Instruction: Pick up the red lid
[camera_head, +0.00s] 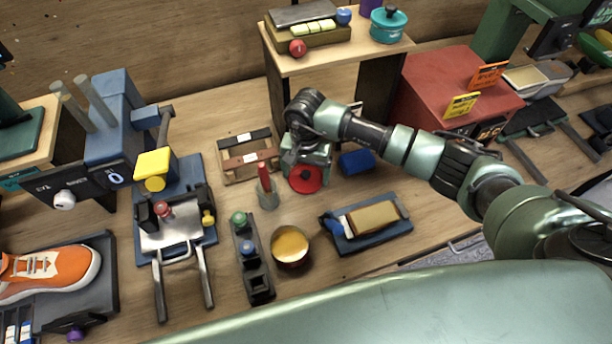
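The red lid (306,180) is a round red disc with a darker centre, near the middle of the workbench. My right gripper (305,168) comes in from the right and points down right at the lid's far side. Its fingers are mostly hidden by the gripper's own body, so I cannot tell whether they are open or shut, or whether they touch the lid. My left gripper does not show.
An open round tin (290,246) with tan contents stands in front of the lid. A red-handled tool (265,190) stands upright to its left, and a blue block (356,162) lies to its right. A blue tray (341,240) holds a tan block. A raised shelf (350,49) stands behind.

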